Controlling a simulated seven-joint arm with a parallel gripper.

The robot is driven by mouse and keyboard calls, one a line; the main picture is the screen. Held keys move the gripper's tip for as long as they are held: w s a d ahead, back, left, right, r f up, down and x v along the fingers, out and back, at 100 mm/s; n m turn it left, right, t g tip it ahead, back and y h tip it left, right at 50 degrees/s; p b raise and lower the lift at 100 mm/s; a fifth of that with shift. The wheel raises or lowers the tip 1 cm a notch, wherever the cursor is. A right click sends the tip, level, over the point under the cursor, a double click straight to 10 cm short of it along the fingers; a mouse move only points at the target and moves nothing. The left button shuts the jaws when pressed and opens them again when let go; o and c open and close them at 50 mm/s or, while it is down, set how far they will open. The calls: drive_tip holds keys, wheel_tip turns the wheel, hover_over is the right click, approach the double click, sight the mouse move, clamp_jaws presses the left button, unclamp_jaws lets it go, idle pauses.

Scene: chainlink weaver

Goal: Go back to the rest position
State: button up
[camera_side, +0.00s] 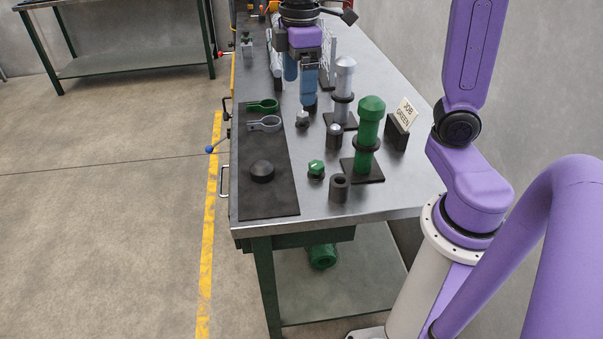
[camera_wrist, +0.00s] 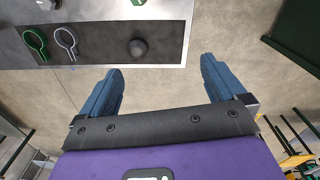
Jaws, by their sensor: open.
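My gripper (camera_side: 299,91) hangs from the arm over the far part of the metal workbench (camera_side: 300,206). Its two blue fingers are apart, with nothing between them. In the wrist view the gripper (camera_wrist: 161,66) shows spread fingers, with concrete floor between and beyond them. The mat (camera_wrist: 100,58) lies ahead of the fingertips in that view. A green open ring (camera_side: 262,106) and a grey open ring (camera_side: 265,124) lie on the dark mat, beside a black dome (camera_side: 262,172). All three are apart from the gripper.
A green post (camera_side: 369,125) and a grey post (camera_side: 344,80) stand on dark bases. A sign reading "JOB GREEN" (camera_side: 404,112) stands right of them. A green-topped knob (camera_side: 316,169) and a dark hollow cylinder (camera_side: 340,188) stand near the front.

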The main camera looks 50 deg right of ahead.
drive_tip(key=s+a+f, duration=0.1)
drive_tip(key=s+f, duration=0.2)
drive_tip(key=s, duration=0.3)
drive_tip(key=s+a+f+n, duration=0.1)
drive_tip(key=s+f, duration=0.2)
drive_tip(key=s, duration=0.4)
drive_tip(key=s+f, duration=0.3)
drive_tip(key=s, duration=0.4)
drive_tip(key=shift+s+a+f, duration=0.25)
drive_tip(key=shift+a, duration=0.15)
